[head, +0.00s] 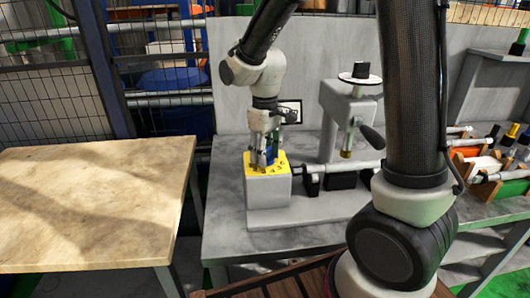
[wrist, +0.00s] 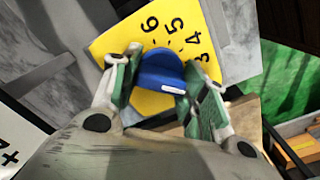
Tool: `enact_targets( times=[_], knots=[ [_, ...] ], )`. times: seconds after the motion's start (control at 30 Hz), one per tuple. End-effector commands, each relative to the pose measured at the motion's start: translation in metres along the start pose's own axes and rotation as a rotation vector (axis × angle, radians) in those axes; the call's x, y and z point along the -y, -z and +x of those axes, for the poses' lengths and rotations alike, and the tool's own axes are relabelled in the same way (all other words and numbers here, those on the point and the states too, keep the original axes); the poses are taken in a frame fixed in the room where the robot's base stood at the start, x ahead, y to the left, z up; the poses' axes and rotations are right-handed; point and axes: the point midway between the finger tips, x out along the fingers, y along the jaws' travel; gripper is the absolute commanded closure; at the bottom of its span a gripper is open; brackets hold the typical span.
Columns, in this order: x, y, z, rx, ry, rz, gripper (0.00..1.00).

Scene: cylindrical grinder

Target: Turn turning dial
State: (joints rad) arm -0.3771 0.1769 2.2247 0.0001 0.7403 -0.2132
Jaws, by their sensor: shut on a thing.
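The turning dial is a blue knob (wrist: 162,72) with a white mark, set on a yellow numbered plate (wrist: 205,28). In the head view the yellow plate (head: 283,171) tops a grey block at the left end of the machine, and the blue knob (head: 270,156) shows partly between my fingers. My gripper (wrist: 160,85) is around the knob from above, with a green-padded finger on each side of it. It is shut on the knob. In the wrist view the white mark lies near the right finger. Some numbers on the plate are hidden by the fingers.
The grey grinder column (head: 345,120) with a black-topped wheel and a handle stands right of the dial. Wooden bins (head: 490,180) with tools are at the far right. An empty wooden table (head: 90,205) is at the left.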

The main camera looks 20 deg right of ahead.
Motion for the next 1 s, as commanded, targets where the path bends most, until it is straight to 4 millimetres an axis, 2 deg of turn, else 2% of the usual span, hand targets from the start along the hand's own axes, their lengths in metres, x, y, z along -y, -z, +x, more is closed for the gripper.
enact_targets(
  times=[0.2,0.23,0.3,0.33,0.63,0.73,0.87,1.0],
  knots=[
    [0.000,0.000,-0.001,-0.001,-0.001,0.000,0.80],
    [0.000,0.000,-0.001,-0.001,-0.001,0.000,0.51],
    [0.000,0.000,-0.001,-0.001,-0.001,0.001,0.38],
    [0.000,0.000,0.000,-0.001,-0.001,0.001,0.36],
    [0.000,0.000,-0.001,-0.001,0.000,0.001,0.36],
    [0.000,0.001,-0.007,-0.003,-0.001,0.001,0.36],
    [0.000,0.001,-0.029,-0.006,-0.002,0.001,0.36],
    [0.000,0.001,-0.061,-0.006,-0.001,0.001,0.36]
  ],
)
